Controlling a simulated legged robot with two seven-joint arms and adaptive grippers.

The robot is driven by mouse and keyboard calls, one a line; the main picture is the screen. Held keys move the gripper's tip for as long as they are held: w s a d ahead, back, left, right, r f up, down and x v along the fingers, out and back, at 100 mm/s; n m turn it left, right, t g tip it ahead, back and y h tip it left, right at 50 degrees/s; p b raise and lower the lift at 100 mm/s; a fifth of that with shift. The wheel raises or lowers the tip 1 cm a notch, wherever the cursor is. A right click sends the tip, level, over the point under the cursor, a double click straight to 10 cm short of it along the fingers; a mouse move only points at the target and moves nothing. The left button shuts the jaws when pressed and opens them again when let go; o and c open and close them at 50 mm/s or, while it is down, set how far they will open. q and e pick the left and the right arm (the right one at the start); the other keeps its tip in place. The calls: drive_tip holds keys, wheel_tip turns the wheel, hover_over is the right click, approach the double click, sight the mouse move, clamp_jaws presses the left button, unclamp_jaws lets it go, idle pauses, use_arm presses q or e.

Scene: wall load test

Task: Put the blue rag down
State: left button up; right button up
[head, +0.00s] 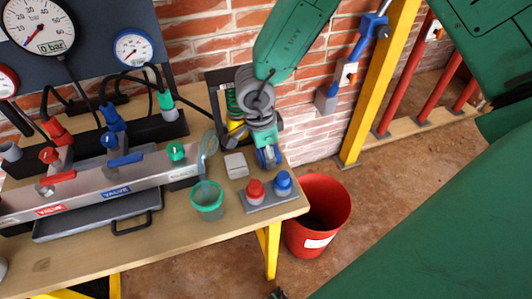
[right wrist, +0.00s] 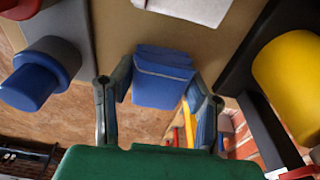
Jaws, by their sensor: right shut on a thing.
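The blue rag (head: 268,158) is a small folded blue bundle at the right end of the workbench in the head view. My right gripper (head: 266,146) comes down from above and is shut on it. In the right wrist view the rag (right wrist: 163,78) sits between the two fingers of the right gripper (right wrist: 160,92), and some blue also shows along the right finger. Whether the rag touches the bench top I cannot tell. My left gripper is in neither view.
The workbench (head: 165,245) carries a grey plate with red and blue knobs (head: 256,190), a green-rimmed cup (head: 207,200), a small whitish pad (head: 236,165) and a valve panel (head: 120,185). A red bin (head: 318,212) stands on the floor beyond the bench's right end. A yellow post (head: 375,90) rises behind.

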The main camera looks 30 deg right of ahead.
sight(262, 154)
drive_tip(key=o, duration=1.1)
drive_tip(key=shift+c, duration=0.2)
drive_tip(key=shift+o, duration=0.3)
drive_tip(key=shift+f, duration=0.1)
drive_tip(key=shift+d, duration=0.1)
wheel_tip(262, 154, up, 12)
drive_tip(key=a+p, duration=0.1)
drive_tip(key=p, duration=0.1)
drive_tip(key=shift+w+a, duration=0.15)
drive_tip(key=shift+a, duration=0.05)
